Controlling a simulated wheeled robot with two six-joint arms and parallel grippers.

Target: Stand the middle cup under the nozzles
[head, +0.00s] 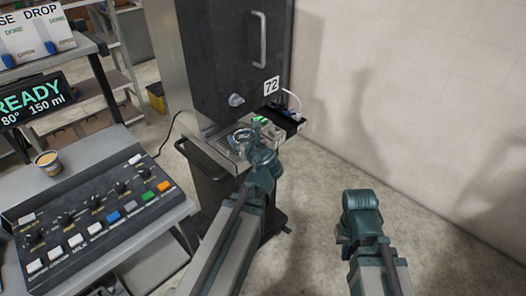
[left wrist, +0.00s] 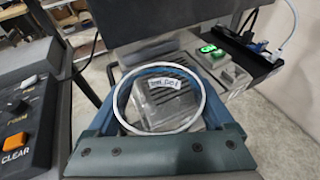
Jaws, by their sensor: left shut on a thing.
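My left gripper (head: 247,141) is shut on a cup (head: 239,136) at the front of the tall dark dispenser (head: 228,60), over its drip tray. The nozzles are not clearly visible. My right gripper (head: 361,205) is away to the right over the floor; its fingertips are hidden.
A black side shelf (head: 286,121) with a green-lit device (left wrist: 208,48) is right of the tray. A button console (head: 95,215) and a small cup with brown contents (head: 48,161) are at left. A front rail (head: 205,165) edges the dispenser. The floor at right is clear up to the wall.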

